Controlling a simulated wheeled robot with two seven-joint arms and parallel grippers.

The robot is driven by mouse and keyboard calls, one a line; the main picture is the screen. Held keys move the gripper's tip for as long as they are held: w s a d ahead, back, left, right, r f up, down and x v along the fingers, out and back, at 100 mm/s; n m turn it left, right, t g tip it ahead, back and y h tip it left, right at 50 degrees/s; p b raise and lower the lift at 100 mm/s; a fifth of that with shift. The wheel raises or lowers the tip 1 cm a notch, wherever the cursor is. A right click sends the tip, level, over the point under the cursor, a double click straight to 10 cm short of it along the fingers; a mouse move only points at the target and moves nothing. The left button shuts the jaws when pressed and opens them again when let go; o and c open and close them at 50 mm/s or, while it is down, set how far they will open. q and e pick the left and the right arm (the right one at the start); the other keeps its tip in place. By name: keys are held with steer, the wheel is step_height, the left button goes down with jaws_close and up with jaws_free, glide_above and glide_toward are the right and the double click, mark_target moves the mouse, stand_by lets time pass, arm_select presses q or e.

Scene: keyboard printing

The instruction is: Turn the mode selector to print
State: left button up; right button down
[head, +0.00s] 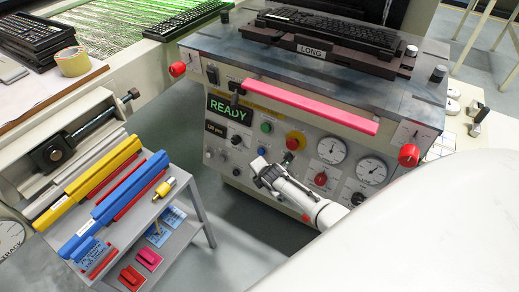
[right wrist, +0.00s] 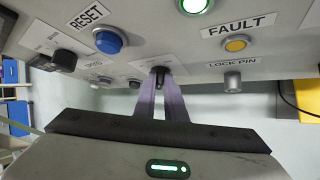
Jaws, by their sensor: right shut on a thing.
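In the right wrist view, my right gripper (right wrist: 160,84) is shut on a small dark knob (right wrist: 158,71) on the front panel, with a purplish finger on each side. The knob appears to be the mode selector; its label is too small to read, so its setting cannot be told. In the head view, my right gripper (head: 261,170) reaches the press's front panel from the right and hides the knob. My left gripper is not in view.
A blue RESET button (right wrist: 109,40), a dark knob (right wrist: 64,60), a yellow FAULT lamp (right wrist: 236,44) and the LOCK PIN (right wrist: 232,82) surround the grip. The display (head: 229,111) reads READY. A pink bar (head: 310,104) runs above the panel. A tool cart (head: 199,205) stands left.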

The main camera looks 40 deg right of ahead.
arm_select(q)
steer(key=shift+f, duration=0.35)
arm_select(e)
steer(key=shift+s+d+f+m+t, duration=0.15)
steer(key=shift+s+f+m+t, duration=0.2)
steer(key=shift+t, duration=0.35)
steer(key=shift+w, duration=0.1)
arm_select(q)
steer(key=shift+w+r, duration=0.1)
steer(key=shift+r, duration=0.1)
arm_select(e)
steer(key=shift+w+r, duration=0.1)
steer(key=shift+r, duration=0.05)
steer(key=c, duration=1.8)
jaws_free()
steer(key=shift+w, duration=0.1)
